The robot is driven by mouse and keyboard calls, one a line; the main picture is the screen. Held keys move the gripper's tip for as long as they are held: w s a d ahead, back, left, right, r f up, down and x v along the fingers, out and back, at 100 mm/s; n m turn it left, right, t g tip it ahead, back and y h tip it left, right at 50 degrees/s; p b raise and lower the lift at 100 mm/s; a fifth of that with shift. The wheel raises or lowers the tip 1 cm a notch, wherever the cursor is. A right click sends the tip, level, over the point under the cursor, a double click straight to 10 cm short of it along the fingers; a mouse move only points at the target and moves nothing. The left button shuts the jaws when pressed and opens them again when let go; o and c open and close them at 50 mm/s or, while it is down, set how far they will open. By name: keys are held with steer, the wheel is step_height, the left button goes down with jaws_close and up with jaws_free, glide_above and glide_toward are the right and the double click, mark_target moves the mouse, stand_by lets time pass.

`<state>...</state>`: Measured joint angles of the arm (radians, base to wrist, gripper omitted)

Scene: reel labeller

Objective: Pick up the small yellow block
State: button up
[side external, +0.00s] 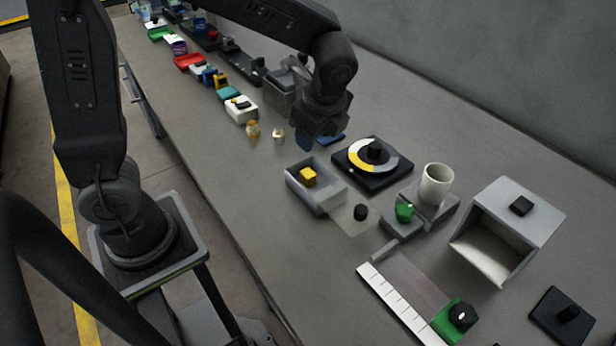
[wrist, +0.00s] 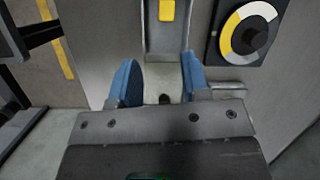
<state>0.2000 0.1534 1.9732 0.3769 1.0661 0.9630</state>
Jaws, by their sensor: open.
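The small yellow block (side external: 308,176) lies inside a grey open tray (side external: 324,202) near the middle of the bench. In the wrist view the yellow block (wrist: 167,10) is at the top edge, partly cut off, inside the tray (wrist: 150,42). My gripper (side external: 306,142) hangs above the bench, up and behind the tray in the side view. The gripper is apart from the block.
A black base with a yellow and white dial (side external: 364,166) stands right of the tray. A white cup (side external: 436,184), a green item (side external: 404,212) and an open grey box (side external: 508,232) are farther right. Two small figures (side external: 253,129) and several coloured items stand to the left.

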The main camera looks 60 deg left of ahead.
step_height(320, 180, down, 2)
steer(key=w+m, duration=0.2)
glide_toward(307, 172)
steer(key=shift+g+y, duration=0.3)
steer(key=shift+y, duration=0.1)
steer(key=x, duration=0.3)
steer(key=d+x, duration=0.1)
steer(key=x, duration=0.1)
steer(key=shift+w+f, duration=0.2)
steer(key=shift+w, duration=0.1)
steer(key=shift+x, duration=2.65)
steer(key=shift+a, duration=0.15)
steer(key=shift+c, duration=0.3)
steer(key=c, duration=0.6)
